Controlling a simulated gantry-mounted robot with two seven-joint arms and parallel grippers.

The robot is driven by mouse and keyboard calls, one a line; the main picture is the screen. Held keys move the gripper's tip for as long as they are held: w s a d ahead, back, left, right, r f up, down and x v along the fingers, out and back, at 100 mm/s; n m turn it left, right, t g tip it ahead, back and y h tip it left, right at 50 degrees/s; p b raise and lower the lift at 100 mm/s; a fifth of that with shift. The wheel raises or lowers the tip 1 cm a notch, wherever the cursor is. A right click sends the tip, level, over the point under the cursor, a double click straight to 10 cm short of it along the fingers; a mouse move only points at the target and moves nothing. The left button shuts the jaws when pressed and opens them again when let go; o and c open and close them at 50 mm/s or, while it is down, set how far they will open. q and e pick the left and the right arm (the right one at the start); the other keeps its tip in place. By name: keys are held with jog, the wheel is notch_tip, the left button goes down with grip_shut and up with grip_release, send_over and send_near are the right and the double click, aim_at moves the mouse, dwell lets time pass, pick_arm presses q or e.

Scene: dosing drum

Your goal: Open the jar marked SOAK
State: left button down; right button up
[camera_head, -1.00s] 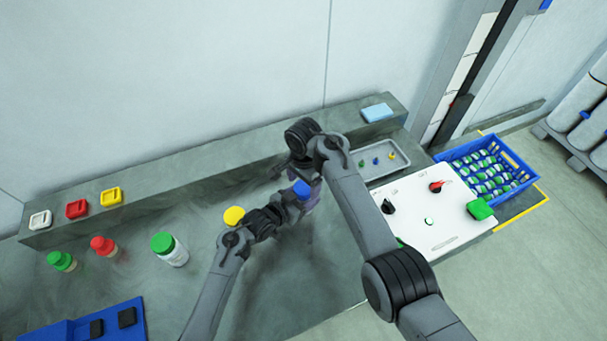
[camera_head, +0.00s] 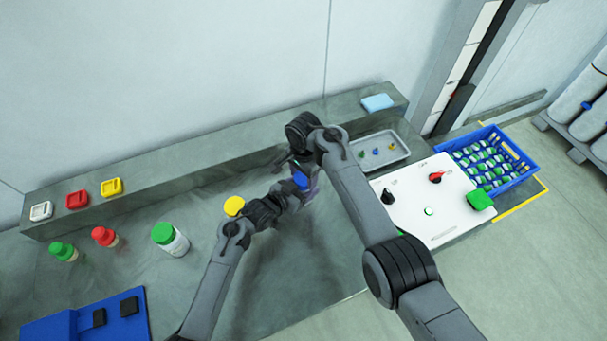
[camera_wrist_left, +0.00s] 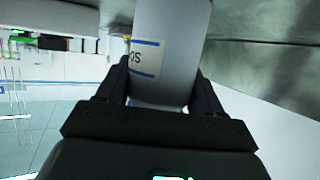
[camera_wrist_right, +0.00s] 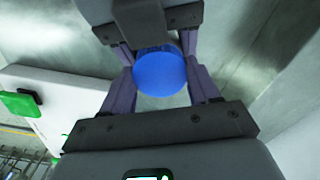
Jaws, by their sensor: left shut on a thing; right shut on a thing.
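A pale jar (camera_wrist_left: 172,40) with a blue-striped label stands between the fingers of my left gripper (camera_wrist_left: 168,95) in the left wrist view. Only part of the label's lettering shows, so the full word cannot be read. A round blue lid (camera_wrist_right: 160,73) faces the right wrist camera, between the fingers of my right gripper (camera_wrist_right: 162,85). The lid also shows in the head view (camera_head: 301,180), where both grippers meet above the bench. Whether the lid and jar are apart cannot be told.
Jars with green (camera_head: 164,233), red (camera_head: 104,236) and yellow (camera_head: 234,206) lids stand on the bench (camera_head: 130,270) at left. A grey tray (camera_head: 408,153), a white control panel (camera_head: 460,225) and a blue crate (camera_head: 522,178) are at right. The bench's front middle is clear.

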jog(key=n, duration=0.6)
jog(key=shift+n, duration=0.4)
jog(key=o, duration=1.2)
jog(key=shift+c, duration=0.2)
jog(key=shift+r, duration=0.15)
